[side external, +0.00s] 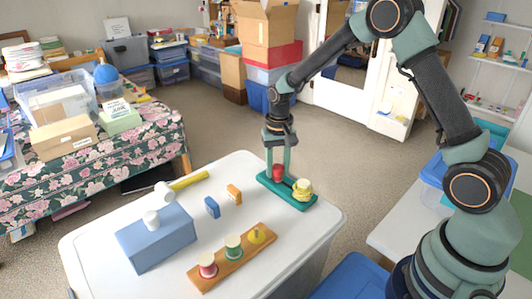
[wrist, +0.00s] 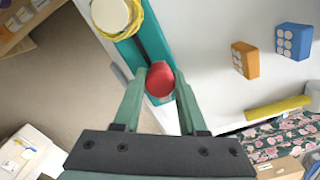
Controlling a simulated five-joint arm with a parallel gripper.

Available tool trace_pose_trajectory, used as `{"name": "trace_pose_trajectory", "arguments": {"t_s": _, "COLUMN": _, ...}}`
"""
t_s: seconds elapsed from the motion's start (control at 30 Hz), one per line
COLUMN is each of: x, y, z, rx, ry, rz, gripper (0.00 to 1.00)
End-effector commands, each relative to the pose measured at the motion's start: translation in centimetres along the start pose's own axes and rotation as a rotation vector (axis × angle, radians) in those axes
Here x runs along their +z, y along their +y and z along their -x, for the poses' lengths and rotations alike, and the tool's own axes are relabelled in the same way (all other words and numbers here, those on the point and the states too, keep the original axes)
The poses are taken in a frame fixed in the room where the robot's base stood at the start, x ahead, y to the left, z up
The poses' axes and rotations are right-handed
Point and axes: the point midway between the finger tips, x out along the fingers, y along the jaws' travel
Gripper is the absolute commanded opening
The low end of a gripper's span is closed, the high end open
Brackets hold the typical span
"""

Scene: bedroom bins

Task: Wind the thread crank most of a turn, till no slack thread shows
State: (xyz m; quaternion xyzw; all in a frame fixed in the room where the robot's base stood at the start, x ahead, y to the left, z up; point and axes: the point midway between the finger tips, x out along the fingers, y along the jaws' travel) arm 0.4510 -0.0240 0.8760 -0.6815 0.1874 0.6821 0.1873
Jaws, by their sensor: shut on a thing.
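The thread crank has a green base (side external: 299,204) at the far right corner of the white table. A cream spool (side external: 304,184) with yellow thread stands on its right end, and a red knob (side external: 278,172) on its left part. My gripper (side external: 279,160) points down with its fingers shut on the red knob. In the wrist view the red knob (wrist: 160,80) sits between the fingertips of my gripper (wrist: 160,88). The spool (wrist: 111,14) is at the upper left there, with loose yellow thread (wrist: 136,20) looped beside it.
A wooden rack (side external: 215,271) with several thread spools lies at the table's front. A blue box (side external: 155,240) with a white knob stands at left. A blue block (side external: 212,207), an orange block (side external: 234,194) and a yellow rod (side external: 190,181) lie behind. The white tabletop (side external: 275,225) is bare near the crank.

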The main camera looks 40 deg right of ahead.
Motion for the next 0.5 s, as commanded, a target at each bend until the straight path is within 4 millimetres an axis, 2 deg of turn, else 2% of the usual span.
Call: {"name": "trace_pose_trajectory", "arguments": {"t_s": 0.5, "x": -0.10, "y": -0.35, "z": 0.26, "rx": -0.002, "ry": 0.004, "rz": -0.077, "gripper": 0.00}}
